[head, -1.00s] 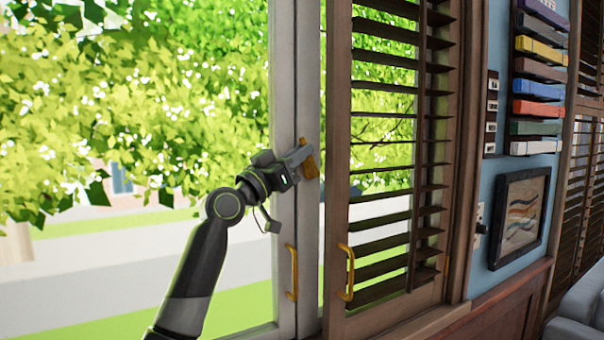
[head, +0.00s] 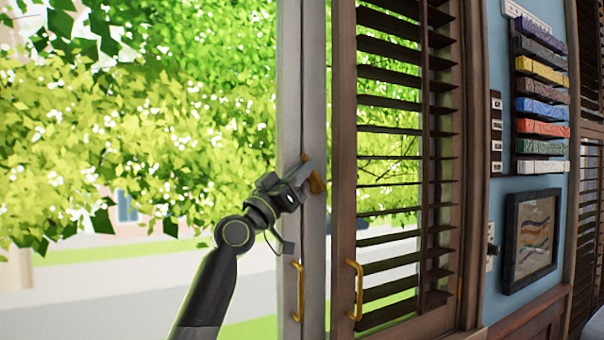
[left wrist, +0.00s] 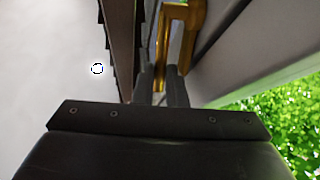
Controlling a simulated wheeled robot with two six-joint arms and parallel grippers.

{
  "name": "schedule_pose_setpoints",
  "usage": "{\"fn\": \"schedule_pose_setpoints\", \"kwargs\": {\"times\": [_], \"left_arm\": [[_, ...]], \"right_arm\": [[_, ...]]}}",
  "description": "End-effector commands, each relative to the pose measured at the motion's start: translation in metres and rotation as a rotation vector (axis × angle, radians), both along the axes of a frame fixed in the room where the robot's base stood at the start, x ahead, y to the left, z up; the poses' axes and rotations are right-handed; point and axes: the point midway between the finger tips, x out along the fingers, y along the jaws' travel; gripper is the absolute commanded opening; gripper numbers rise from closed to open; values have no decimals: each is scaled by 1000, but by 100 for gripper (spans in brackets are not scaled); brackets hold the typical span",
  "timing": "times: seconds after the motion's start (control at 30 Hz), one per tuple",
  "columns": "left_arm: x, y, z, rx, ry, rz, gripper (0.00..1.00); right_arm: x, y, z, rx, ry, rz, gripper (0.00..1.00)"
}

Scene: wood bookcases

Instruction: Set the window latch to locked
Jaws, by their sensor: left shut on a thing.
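The window latch (head: 318,184) is a small brass-coloured piece on the grey upright window frame, at the middle of the head view. My left gripper (head: 304,172) reaches it from the left and is shut on it. The gripper hides part of the latch, and I cannot tell whether it stands at locked. In the left wrist view the latch (left wrist: 185,20) shows as a gold bar with a bend, at and beyond the two dark fingertips of my left gripper (left wrist: 164,72). My right gripper is in neither view.
A brass pull handle (head: 298,290) is on the frame below the latch. Another brass handle (head: 355,290) is on the brown slatted shutter (head: 343,150) just to the right. A framed picture (head: 531,238) and coloured blocks hang on the blue wall.

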Motion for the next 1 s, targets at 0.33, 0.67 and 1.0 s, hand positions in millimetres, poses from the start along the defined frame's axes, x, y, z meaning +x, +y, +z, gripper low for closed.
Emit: {"fn": "schedule_pose_setpoints", "kwargs": {"times": [0.33, 0.67, 1.0], "left_arm": [[0, 0, 0, 1, 1, 0, 21], [-15, 15, -18, 1, -1, 2, 21], [-41, 39, -41, 2, -1, 2, 21]], "right_arm": [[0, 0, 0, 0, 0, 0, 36], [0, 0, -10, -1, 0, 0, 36], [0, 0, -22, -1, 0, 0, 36]]}}
